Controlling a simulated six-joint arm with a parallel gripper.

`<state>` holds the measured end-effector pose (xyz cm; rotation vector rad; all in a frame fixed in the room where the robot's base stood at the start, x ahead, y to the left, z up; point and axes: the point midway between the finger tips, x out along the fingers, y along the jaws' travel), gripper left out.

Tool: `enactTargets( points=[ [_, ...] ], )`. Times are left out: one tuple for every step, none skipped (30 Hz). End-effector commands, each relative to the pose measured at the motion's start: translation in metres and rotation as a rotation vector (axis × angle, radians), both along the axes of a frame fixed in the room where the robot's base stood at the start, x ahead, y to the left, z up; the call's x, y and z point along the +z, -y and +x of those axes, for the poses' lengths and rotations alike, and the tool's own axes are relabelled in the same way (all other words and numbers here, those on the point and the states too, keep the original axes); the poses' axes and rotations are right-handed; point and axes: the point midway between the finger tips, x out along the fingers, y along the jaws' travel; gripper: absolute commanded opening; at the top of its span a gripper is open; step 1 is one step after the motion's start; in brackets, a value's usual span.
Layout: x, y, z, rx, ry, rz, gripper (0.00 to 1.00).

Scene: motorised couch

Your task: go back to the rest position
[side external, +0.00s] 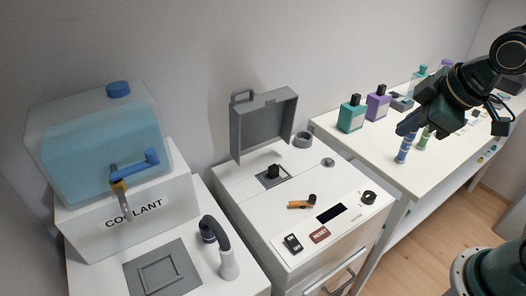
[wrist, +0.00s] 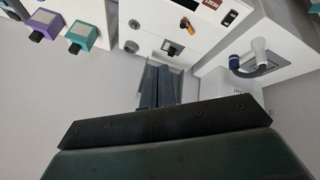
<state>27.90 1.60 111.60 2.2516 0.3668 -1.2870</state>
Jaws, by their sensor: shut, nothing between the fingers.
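My gripper (side external: 403,130) is in the upper right of the side external view, in the air over the right-hand bench. Its two dark blue-grey fingers point down and to the left and are empty. In the wrist view the fingers of my gripper (wrist: 158,72) lie close together, shut on nothing. The fingertips appear in front of a blue vial (side external: 402,153) in the side external view; I cannot tell the gap between them.
A white cabinet (side external: 240,205) with an open grey lid (side external: 262,125), an orange lever (side external: 300,203) and buttons stands in the middle. A coolant tank (side external: 95,150) stands left. Teal (side external: 352,115) and purple (side external: 377,104) bottles stand on the right bench (side external: 350,146). A wall is behind.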

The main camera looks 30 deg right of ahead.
Motion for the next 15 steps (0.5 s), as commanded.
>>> enactTargets(
  points=[
    [0.006, 0.004, -0.010, -0.051, 0.003, 0.033, 0.00],
    [0.008, 0.005, -0.016, -0.082, 0.001, 0.054, 0.00],
    [0.011, 0.007, -0.024, -0.123, -0.004, 0.081, 0.00],
    [0.013, 0.008, -0.030, -0.154, -0.006, 0.101, 0.00],
    [0.015, 0.009, -0.036, -0.186, -0.008, 0.121, 0.00],
    [0.018, 0.011, -0.044, -0.227, -0.012, 0.147, 0.00],
    [0.020, 0.011, -0.050, -0.255, -0.015, 0.166, 0.00],
    [0.021, 0.012, -0.056, -0.285, -0.016, 0.183, 0.00],
    [0.023, 0.013, -0.063, -0.323, -0.020, 0.205, 0.00],
    [0.024, 0.014, -0.068, -0.349, -0.022, 0.221, 0.00],
    [0.025, 0.014, -0.073, -0.371, -0.024, 0.235, 0.00],
    [0.026, 0.015, -0.079, -0.401, -0.026, 0.252, 0.00],
    [0.027, 0.015, -0.083, -0.421, -0.029, 0.263, 0.00],
    [0.027, 0.016, -0.087, -0.439, -0.030, 0.272, 0.00],
    [0.028, 0.016, -0.091, -0.459, -0.033, 0.284, 0.00]
  ],
)
